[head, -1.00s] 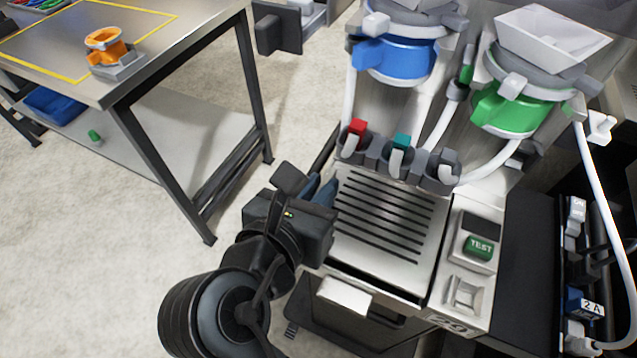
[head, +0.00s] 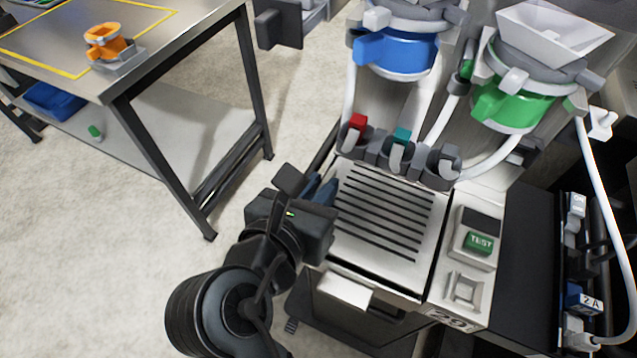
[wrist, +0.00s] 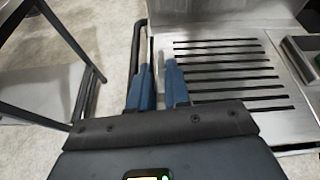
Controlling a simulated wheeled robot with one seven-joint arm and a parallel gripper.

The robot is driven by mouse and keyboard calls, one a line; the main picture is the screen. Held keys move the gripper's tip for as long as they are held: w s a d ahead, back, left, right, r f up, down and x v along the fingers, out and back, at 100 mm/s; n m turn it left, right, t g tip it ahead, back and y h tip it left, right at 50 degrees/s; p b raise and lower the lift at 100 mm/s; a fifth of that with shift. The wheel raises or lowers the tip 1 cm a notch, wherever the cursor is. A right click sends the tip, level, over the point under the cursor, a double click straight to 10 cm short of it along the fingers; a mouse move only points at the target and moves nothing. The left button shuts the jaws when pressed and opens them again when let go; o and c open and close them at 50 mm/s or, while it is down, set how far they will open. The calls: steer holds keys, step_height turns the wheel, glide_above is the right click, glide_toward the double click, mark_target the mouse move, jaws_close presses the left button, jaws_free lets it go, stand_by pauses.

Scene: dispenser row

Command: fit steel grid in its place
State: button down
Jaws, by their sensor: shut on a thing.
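The steel grid (head: 386,218) is a flat plate with long dark slots. It lies over the front deck of the dispenser machine, below the spouts, and also shows in the wrist view (wrist: 228,70). My gripper (head: 322,190) is at the grid's left edge. Its blue fingertips (wrist: 158,88) are shut on a thin pale part at that edge, mostly hidden between them. The grid looks roughly level, with a dark line under its front edge. I cannot tell whether it is fully seated.
Three spouts (head: 398,158) stand just behind the grid. The TEST button panel (head: 478,243) is close on its right. Blue (head: 400,52) and green (head: 512,105) dispensers are above. A steel table (head: 180,45) stands at the left, with open floor between.

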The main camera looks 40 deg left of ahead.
steer(key=shift+f, duration=0.2)
steer(key=c, duration=1)
jaws_free()
steer(key=shift+s, duration=0.1)
steer(key=v, duration=0.7)
steer(key=shift+s+d+r, duration=0.1)
steer(key=shift+s+d, duration=0.05)
steer(key=shift+s, duration=0.15)
